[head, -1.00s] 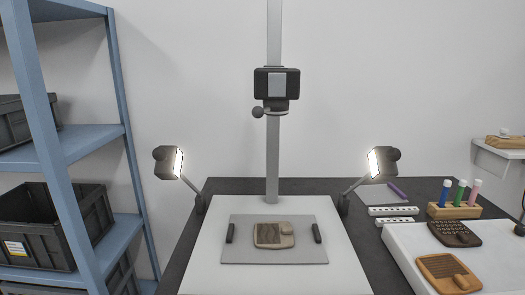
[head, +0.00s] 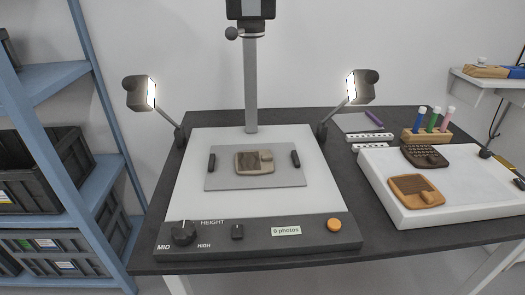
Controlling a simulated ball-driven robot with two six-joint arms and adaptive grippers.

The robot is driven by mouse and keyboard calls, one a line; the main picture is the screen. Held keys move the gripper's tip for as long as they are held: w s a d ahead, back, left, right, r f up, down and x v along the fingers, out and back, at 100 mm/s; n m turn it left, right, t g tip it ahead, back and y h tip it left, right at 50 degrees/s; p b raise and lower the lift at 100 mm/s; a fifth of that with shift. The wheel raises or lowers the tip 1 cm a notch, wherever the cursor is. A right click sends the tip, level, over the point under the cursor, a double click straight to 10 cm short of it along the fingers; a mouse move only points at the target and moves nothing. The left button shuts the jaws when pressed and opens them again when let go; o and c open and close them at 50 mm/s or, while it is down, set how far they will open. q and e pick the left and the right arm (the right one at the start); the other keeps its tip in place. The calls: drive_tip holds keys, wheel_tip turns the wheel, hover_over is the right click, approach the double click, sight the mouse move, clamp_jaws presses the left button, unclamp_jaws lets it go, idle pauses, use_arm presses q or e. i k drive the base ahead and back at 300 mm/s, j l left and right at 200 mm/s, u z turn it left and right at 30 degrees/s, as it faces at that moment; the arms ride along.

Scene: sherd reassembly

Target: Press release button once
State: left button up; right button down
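An orange round button (head: 334,225) sits at the right of the dark front panel (head: 262,250) of a copy stand. A display on the panel (head: 286,231) reads "0 photos". A dark knob (head: 183,233) marked HEIGHT, MID and HIGH is at the panel's left, with a small dark square control (head: 237,231) beside it. A camera (head: 250,10) on the column is cut off by the top edge. A brown patterned sherd (head: 254,162) lies on the grey plate (head: 222,181) between two dark bars. Neither gripper is in view.
Two lit lamps (head: 140,92) (head: 361,87) flank the stand on the dark table (head: 345,258). At right, a white board (head: 463,190) holds an orange-brown sherd (head: 416,190) and a dark sherd (head: 424,156). Blue shelves with dark bins (head: 73,155) stand at left.

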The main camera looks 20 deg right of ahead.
sight(333, 224)
drive_tip(key=l+z, duration=0.15)
drive_tip(key=z, duration=0.85)
drive_tip(key=k, duration=0.05)
